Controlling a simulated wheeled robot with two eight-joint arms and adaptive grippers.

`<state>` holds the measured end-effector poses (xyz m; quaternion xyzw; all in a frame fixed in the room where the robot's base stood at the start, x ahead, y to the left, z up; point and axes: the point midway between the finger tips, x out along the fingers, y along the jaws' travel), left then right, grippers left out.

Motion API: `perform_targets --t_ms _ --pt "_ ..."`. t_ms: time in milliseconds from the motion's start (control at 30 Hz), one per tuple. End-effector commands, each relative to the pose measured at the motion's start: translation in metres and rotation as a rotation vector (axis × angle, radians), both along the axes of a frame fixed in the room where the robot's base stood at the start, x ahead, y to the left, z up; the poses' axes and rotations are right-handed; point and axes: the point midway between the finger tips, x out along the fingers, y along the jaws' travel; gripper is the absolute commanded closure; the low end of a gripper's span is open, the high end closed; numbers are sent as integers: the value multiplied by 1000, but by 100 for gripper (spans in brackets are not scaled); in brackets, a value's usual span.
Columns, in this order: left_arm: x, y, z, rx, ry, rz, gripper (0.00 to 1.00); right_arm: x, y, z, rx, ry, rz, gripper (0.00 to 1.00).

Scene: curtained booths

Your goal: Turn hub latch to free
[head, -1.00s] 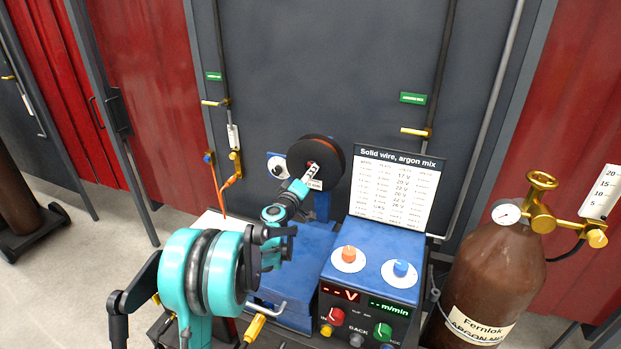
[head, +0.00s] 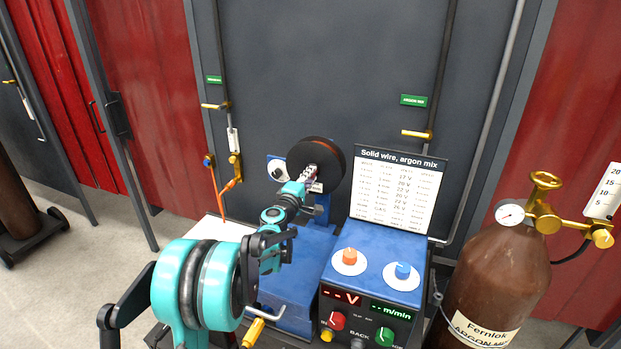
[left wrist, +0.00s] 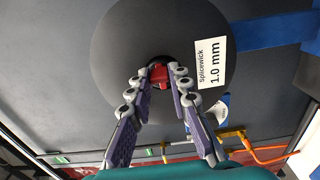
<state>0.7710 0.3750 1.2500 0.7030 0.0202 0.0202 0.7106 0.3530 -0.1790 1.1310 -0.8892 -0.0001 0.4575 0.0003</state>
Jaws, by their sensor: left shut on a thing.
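The hub latch (left wrist: 159,76) is a small red piece at the centre of the dark wire spool (left wrist: 112,50). In the left wrist view my left gripper (left wrist: 160,72) is shut on the latch, with a fingertip on either side of it. In the head view the spool (head: 331,158) stands upright on a blue support, and my left gripper (head: 309,172) reaches its hub from the lower left. The fingers hide the latch there. A white label reading "Splicewick 1.0 mm" (left wrist: 209,63) is on the spool face. My right gripper is not in view.
The blue welding unit (head: 378,275) with knobs and red and green displays stands right of the arm. A settings chart (head: 397,190) stands behind it. A brown gas cylinder (head: 490,285) with a brass valve is at the right. An orange hose (head: 219,195) hangs left of the spool.

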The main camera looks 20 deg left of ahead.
Motion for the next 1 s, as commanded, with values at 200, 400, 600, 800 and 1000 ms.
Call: perform_targets --t_ms 200,400,600,800,1000 --pt "-1 1 -1 -5 0 2 100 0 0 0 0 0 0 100" --pt "-1 1 -1 -4 0 2 79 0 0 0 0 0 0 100" --pt "0 0 -1 -4 0 1 60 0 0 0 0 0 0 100" --pt "-2 0 0 -4 0 1 60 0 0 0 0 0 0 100" --pt "-27 -1 0 -4 0 2 60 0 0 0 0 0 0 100"
